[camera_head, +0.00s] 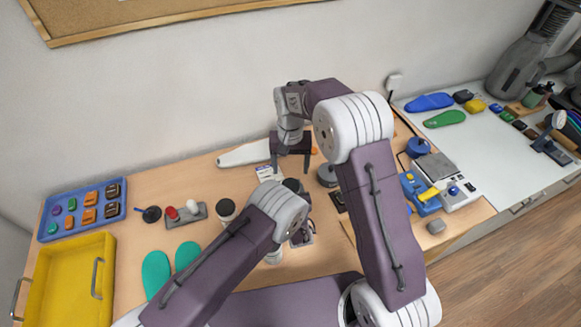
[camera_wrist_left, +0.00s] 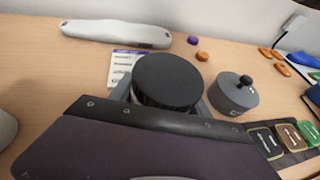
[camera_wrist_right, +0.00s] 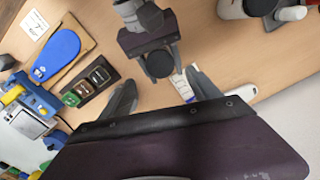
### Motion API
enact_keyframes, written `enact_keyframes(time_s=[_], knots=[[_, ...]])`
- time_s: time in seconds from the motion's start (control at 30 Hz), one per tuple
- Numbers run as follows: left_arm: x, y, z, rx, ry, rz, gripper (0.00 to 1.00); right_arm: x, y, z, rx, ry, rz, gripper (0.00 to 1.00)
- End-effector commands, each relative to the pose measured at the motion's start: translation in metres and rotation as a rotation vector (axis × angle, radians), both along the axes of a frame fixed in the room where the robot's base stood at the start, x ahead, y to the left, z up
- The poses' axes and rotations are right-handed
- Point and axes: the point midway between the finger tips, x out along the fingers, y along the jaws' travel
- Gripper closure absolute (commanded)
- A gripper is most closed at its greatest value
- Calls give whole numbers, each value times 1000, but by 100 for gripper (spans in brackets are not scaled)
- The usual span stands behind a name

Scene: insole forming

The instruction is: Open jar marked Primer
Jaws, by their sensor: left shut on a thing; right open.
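A jar with a wide black lid (camera_wrist_left: 168,80) is between the fingers of my left gripper (camera_wrist_left: 165,100), which is shut on it. The lid is on, and it also shows in the head view (camera_head: 293,186) and in the right wrist view (camera_wrist_right: 160,65). The jar's body is mostly hidden, and no Primer marking is readable. My right gripper (camera_head: 290,165) is open and empty, with its fingers pointing down just behind and above the jar in the head view. In the right wrist view its two fingers (camera_wrist_right: 161,82) are spread, with the lid between and beyond them.
A grey pot with a black knob (camera_wrist_left: 235,92) stands close to the jar's right. A printed card (camera_wrist_left: 122,68) and a long pale piece (camera_wrist_left: 115,33) lie behind. Another dark-lidded jar (camera_head: 226,208) stands left. A yellow tray (camera_head: 107,285) is far left.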

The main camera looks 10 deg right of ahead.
Motion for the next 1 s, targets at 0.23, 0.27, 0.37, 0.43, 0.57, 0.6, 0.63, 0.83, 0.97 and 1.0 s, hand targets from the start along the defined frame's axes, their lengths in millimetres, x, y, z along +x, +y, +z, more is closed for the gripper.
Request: enact_keyframes(time_s=[0.23, 0.27, 0.37, 0.43, 0.57, 0.6, 0.63, 0.83, 0.97, 1.0], knots=[[0, 0, 0, 0, 0, 0, 100, -1, 0, -12, -1, 4, -27, 28], [0, 0, 0, 0, 0, 0, 100, -1, 0, -18, -1, 5, -26, 28], [0, 0, 0, 0, 0, 0, 100, -1, 0, -38, -1, 5, -26, 28], [0, 0, 0, 0, 0, 0, 100, -1, 0, -51, -1, 5, -25, 28], [0, 0, 0, 0, 0, 0, 100, -1, 0, -69, -1, 4, -25, 28], [0, 0, 0, 0, 0, 0, 100, 0, 0, -73, -1, 2, -24, 28], [0, 0, 0, 0, 0, 0, 100, -1, 0, -75, -1, 2, -24, 28], [0, 0, 0, 0, 0, 0, 100, 0, 0, -80, 0, 1, -24, 28], [0, 0, 0, 0, 0, 0, 100, 0, 0, -79, 0, 1, -24, 34], [0, 0, 0, 0, 0, 0, 100, 0, 0, -79, 0, 1, -24, 45]])
